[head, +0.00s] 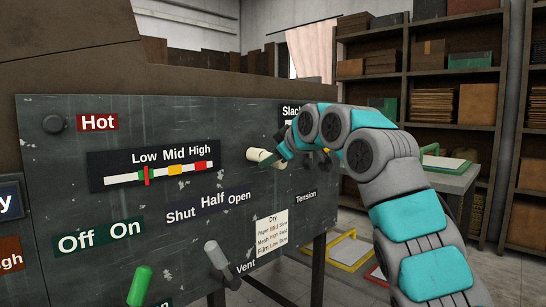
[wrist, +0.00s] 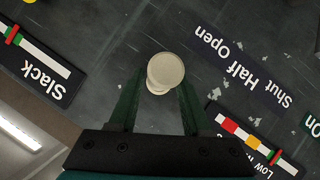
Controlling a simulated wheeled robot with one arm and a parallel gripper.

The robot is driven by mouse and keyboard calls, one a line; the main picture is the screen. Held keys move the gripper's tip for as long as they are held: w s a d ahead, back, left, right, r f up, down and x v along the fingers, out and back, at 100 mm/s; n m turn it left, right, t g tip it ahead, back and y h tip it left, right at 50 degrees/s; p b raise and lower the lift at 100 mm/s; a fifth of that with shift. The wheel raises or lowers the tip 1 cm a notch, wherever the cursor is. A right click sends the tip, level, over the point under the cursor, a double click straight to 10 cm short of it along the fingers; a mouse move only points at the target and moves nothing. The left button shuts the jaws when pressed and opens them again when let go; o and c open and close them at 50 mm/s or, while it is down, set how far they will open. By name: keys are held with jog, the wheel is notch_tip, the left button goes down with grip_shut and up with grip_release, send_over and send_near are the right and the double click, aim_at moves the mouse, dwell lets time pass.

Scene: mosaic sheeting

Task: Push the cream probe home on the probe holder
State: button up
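The cream probe (head: 256,154) is a short pale cylinder that sticks out from the dark panel in the head view. In the wrist view the round end of the probe (wrist: 165,70) lies near the tips of my gripper's two green fingers. My gripper (head: 280,153) is at the probe from the right in the head view. In the wrist view my gripper (wrist: 161,85) is spread, one finger on each side of the probe, with a small gap on the left side. Contact on the right side is unclear. The probe holder behind the probe is hidden.
The panel (head: 215,135) carries a Low Mid High gauge (head: 155,170), a green handle (head: 139,286), a grey handle (head: 217,256) and a Dry card (head: 272,233). A small table (head: 453,180) and shelves (head: 460,85) stand to the right.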

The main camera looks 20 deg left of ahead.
jog(key=o, duration=0.3)
jog(key=b+v, duration=0.1)
jog(key=v, duration=0.6)
jog(key=shift+s+d+r+b, duration=0.1)
jog(key=shift+s+d+b, duration=0.1)
jog(key=shift+d+b, duration=0.1)
dwell(0.4)
